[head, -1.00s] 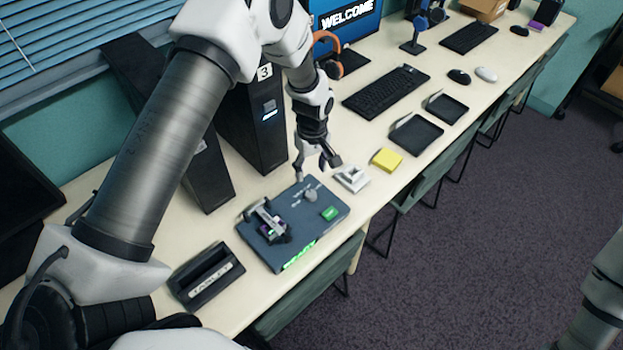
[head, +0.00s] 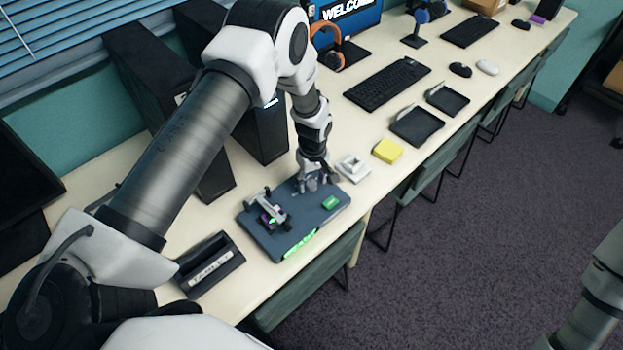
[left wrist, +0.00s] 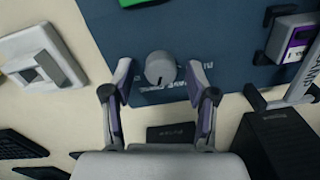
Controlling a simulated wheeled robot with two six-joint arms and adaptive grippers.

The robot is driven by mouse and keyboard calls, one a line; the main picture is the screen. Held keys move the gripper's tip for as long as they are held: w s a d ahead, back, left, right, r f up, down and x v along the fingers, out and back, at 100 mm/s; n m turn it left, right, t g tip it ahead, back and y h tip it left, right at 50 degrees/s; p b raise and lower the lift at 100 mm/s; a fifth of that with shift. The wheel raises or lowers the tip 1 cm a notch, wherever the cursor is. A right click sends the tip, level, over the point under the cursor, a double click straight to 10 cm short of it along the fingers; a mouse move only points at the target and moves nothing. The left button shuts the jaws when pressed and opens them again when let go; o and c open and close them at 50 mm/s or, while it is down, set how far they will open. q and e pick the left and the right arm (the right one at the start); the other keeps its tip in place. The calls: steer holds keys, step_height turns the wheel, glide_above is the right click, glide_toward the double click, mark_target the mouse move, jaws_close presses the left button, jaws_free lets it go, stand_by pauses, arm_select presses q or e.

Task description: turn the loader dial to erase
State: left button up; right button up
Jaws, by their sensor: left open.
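The loader (head: 282,237) is a flat dark blue box on the table in the head view. Its grey round dial (left wrist: 160,69) shows in the left wrist view, between the two fingertips of my left gripper (left wrist: 160,85). That gripper is open, with a gap on each side of the dial. In the head view my left gripper (head: 317,181) is over the loader's far part and hides most of the dial. White lettering on the panel beside the dial is too small or covered to read. My right gripper is not in view.
A white switch (head: 352,168) and yellow block (head: 388,151) lie beyond. A black labelled holder (head: 210,266) stands at the near side. Dark towers stand behind.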

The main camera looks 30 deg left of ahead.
arm_select(q)
jaws_close()
steer(key=shift+m, duration=0.3)
steer(key=m+b, duration=0.1)
steer(key=m, duration=0.2)
steer(key=shift+m+b, duration=0.3)
steer(key=shift+b, duration=0.05)
steer(key=m+b, duration=0.1)
steer(key=m, duration=0.3)
steer(key=shift+d+m, duration=0.1)
steer(key=shift+m, duration=0.2)
jaws_free()
